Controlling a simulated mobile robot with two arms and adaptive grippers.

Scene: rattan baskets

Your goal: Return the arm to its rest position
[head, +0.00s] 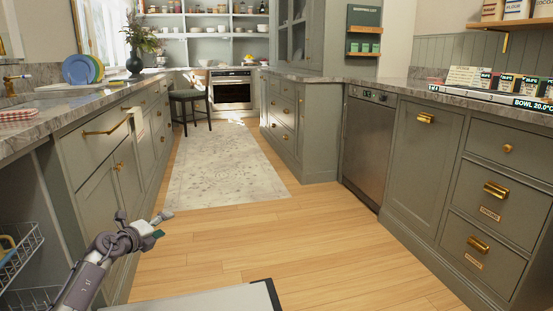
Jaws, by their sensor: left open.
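My left gripper (150,226) is in the lower left of the head view, at the end of my left arm reaching up from the bottom edge. It is open, and I see nothing between its fingers. It hangs over the wooden floor, in front of the left cabinets (92,205). I cannot tell its exact gap to them. My right arm and right gripper are not in view. No rattan basket shows clearly.
A wire rack (22,250) sits in an opening at the lower left. Countertops and drawers line both sides. A dishwasher (367,145) is on the right. A stool (190,100) and oven (231,90) stand far back. The wooden floor (330,235) and rug (225,170) between are clear.

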